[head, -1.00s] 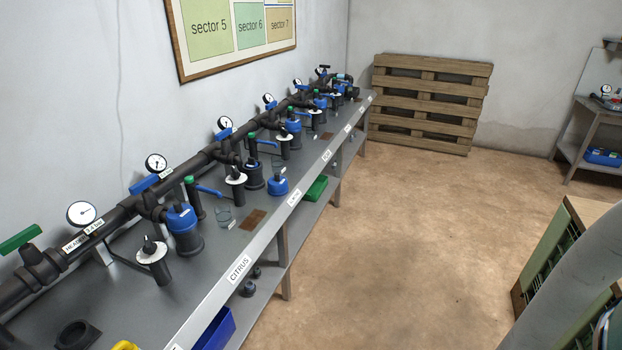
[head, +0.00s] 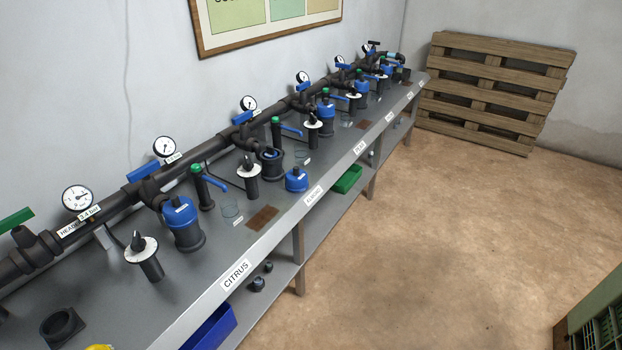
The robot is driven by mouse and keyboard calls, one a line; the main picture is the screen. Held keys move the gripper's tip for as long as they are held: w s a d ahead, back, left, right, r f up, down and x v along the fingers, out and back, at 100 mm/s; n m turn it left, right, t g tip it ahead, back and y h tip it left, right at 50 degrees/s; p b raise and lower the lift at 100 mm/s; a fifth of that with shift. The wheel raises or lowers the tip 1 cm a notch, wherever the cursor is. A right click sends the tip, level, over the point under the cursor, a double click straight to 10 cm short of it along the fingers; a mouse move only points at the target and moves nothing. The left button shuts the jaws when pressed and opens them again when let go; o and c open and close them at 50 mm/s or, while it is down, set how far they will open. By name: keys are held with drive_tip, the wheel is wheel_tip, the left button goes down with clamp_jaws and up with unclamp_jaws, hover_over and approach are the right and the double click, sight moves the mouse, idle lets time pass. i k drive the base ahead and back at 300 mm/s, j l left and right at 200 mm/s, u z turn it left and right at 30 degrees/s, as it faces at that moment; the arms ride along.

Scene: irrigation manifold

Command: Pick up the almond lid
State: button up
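A blue lid (head: 297,180) with a small dark knob on top sits upright on the grey bench, near its front edge. It is just behind an edge label (head: 313,196) that seems to read "ALMOND". Behind it to the left stands a dark filter housing (head: 271,165) with an open top and something blue inside. The lid stands apart from the housing. My gripper is not in view.
The grey bench (head: 205,275) carries a dark pipe with gauges, valves and other blue-capped filters (head: 183,225). A brown mat (head: 262,218) lies left of the lid. Below are a blue bin (head: 212,330) and a green bin (head: 347,180). Floor (head: 420,260) in front is clear.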

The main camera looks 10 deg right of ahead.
sight(297, 179)
drive_tip(key=i+l+u, duration=0.1)
drive_tip(key=i+l, duration=0.15)
drive_tip(key=i, duration=0.2)
drive_tip(key=i+l+u, duration=0.1)
drive_tip(key=i+l, duration=0.15)
drive_tip(key=i, duration=0.2)
drive_tip(key=i+l+u, duration=0.15)
drive_tip(key=i+l, duration=0.15)
drive_tip(key=i, duration=0.15)
drive_tip(key=k+u, duration=0.1)
drive_tip(key=u, duration=1.15)
drive_tip(key=i+l+z, duration=0.1)
drive_tip(key=z, duration=0.2)
